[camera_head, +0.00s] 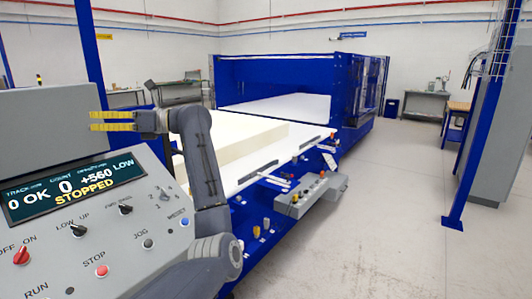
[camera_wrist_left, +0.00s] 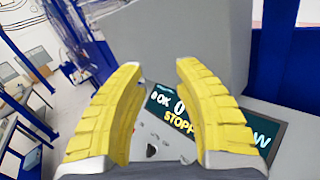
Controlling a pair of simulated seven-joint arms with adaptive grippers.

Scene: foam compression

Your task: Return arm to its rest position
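My left gripper (camera_head: 93,121) has yellow fingers and points left in the head view, above the grey control panel (camera_head: 130,222). Its fingers stand apart with nothing between them, as the left wrist view (camera_wrist_left: 160,68) also shows. My left arm rises from the bottom of the head view, right of the panel, and bends left at the top. The panel's display (camera_head: 75,188) reads "0 OK", "0", "+560 LOW" and "STOPPED". It shows partly behind the fingers in the left wrist view (camera_wrist_left: 168,108). My right gripper is not in view.
A cream foam block (camera_head: 238,143) lies on the white bed (camera_head: 262,174) of the blue machine (camera_head: 345,95). The panel carries a red switch (camera_head: 22,252) and a red stop button (camera_head: 102,271). A blue post (camera_head: 478,130) stands at right. The floor between is clear.

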